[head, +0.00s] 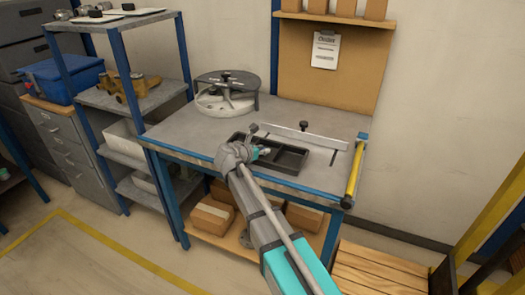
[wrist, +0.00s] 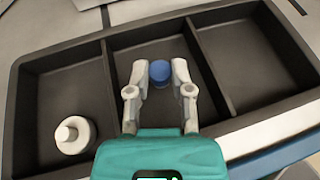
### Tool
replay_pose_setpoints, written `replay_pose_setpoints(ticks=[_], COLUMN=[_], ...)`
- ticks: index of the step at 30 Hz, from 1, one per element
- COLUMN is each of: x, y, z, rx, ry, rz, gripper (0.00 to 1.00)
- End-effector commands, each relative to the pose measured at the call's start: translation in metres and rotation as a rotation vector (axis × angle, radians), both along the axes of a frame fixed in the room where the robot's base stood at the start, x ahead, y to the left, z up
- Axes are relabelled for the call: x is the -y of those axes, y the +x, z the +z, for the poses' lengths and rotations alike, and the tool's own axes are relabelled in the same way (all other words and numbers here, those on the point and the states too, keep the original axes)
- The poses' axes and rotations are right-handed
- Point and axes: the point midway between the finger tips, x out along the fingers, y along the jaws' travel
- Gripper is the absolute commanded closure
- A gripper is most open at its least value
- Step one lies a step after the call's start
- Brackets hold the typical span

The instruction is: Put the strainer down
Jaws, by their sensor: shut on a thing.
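A small round blue piece (wrist: 160,71), which I take to be the strainer, sits between my fingertips in the wrist view. My gripper (wrist: 160,74) is shut on it, over the middle compartment of a dark three-compartment tray (wrist: 107,75). I cannot tell whether the piece touches the tray floor. The tray also shows on the bench in the head view (head: 290,160), with my gripper (head: 262,151) at its middle. The strainer is too small to make out there. A white round fitting (wrist: 72,135) stands in the left compartment. The right compartment looks empty.
A grey workbench (head: 190,140) carries a round disc fixture (head: 227,93) at the back left. A long metal bar (head: 304,136) lies behind the tray. A yellow bar (head: 355,168) runs along the right edge. Bare bench top lies left of the tray.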

Motion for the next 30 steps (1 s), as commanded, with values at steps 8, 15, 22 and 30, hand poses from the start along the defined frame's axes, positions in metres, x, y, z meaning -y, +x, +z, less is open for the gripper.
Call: replay_pose_setpoints(ticks=[8, 15, 22, 30], x=[0.0, 0.0, 0.0, -0.007], y=[0.0, 0.0, 0.0, -0.011], z=[-0.003, -0.002, -0.002, 0.007], rx=[0.0, 0.0, 0.0, 0.0], ry=[0.0, 0.0, 0.0, 0.0], rz=[0.0, 0.0, 0.0, 0.001], gripper=[0.43, 0.37, 0.37, 0.37])
